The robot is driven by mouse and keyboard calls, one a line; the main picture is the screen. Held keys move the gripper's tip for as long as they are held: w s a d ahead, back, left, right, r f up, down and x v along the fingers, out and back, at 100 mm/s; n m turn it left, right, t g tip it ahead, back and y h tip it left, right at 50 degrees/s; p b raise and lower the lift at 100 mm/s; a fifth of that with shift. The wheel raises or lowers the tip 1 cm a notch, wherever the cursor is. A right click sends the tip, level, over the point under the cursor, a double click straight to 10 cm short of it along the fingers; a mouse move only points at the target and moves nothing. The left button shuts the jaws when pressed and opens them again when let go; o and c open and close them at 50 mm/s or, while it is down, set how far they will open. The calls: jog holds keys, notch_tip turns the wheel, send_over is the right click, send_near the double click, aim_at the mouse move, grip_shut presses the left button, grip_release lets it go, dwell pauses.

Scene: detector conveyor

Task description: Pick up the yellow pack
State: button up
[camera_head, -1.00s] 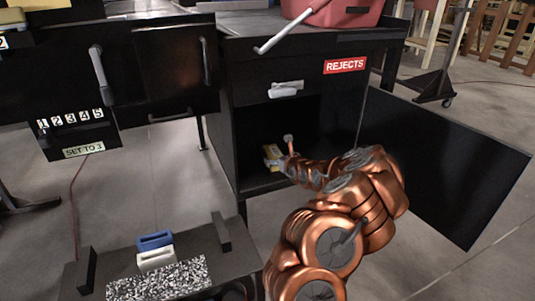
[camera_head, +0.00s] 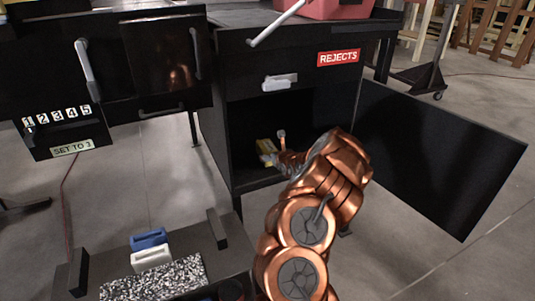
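A small yellow pack (camera_head: 265,147) lies inside the open lower compartment of the black REJECTS cabinet (camera_head: 240,160), near its left side. My copper arm reaches into that compartment from below right. My gripper (camera_head: 272,158) is at the pack's lower right, small and dark in the picture, and partly hidden by my own arm. I cannot tell whether its fingers touch the pack or are closed on it.
The cabinet door (camera_head: 440,155) stands open to the right. A panel with a SET TO 3 label (camera_head: 72,147) is at the left. A red bin (camera_head: 335,8) sits on top. Blue (camera_head: 149,238) and white (camera_head: 152,256) pieces stand on a dark deck at lower left.

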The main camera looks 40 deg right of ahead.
aim_at(269, 149)
jog(key=shift+x, duration=1.85)
jog(key=shift+w+a+r, duration=0.1)
jog(key=shift+a, duration=0.05)
jog(key=c, duration=1.6)
jog(key=shift+r, duration=0.1)
